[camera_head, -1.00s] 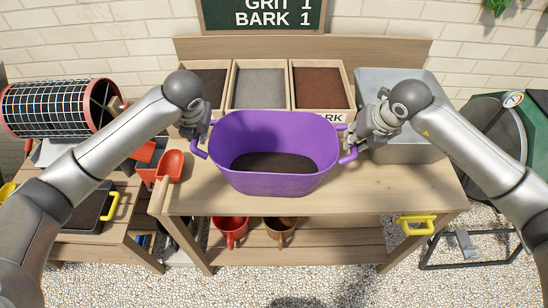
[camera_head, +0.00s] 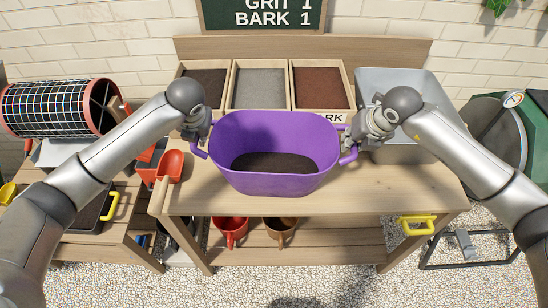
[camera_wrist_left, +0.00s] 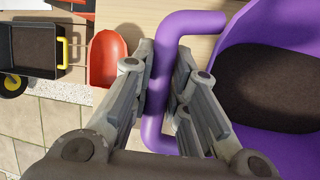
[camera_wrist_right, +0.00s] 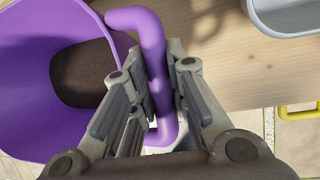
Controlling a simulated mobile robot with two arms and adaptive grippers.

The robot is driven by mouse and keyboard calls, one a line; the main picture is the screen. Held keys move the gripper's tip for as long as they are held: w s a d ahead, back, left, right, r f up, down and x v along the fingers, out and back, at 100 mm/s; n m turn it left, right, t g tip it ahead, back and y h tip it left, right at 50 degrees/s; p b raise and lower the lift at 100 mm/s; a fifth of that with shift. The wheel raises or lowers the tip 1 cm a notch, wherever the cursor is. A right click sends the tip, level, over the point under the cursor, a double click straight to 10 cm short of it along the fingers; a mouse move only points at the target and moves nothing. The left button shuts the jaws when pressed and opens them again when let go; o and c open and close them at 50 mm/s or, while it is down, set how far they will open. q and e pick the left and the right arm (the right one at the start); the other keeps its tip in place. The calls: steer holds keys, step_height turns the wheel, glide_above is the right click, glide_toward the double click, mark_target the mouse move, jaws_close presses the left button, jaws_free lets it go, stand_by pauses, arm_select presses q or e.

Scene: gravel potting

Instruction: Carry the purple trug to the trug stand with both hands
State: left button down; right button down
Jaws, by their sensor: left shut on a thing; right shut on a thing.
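The purple trug (camera_head: 275,185) is at the middle of the wooden bench in the head view, upright, with dark soil (camera_head: 276,162) in its bottom. My left gripper (camera_head: 201,141) is shut on its left handle, and the left wrist view shows the fingers on both sides of the purple bar (camera_wrist_left: 160,85). My right gripper (camera_head: 350,146) is shut on its right handle, which also shows between the fingers in the right wrist view (camera_wrist_right: 155,75). I cannot tell whether the trug's bottom touches the bench top. No trug stand is clearly identifiable.
Bins of dark, grey and brown material (camera_head: 259,85) stand behind the trug on the bench (camera_head: 400,185). A grey tub (camera_head: 405,150) is at the back right. A red scoop (camera_head: 170,165) lies at the left edge. A mesh drum (camera_head: 55,105) stands further left.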

arm_select(q)
steer(key=shift+w+r, duration=0.1)
steer(key=shift+r, duration=0.1)
arm_select(e)
steer(key=shift+w+r, duration=0.15)
steer(key=shift+r, duration=0.1)
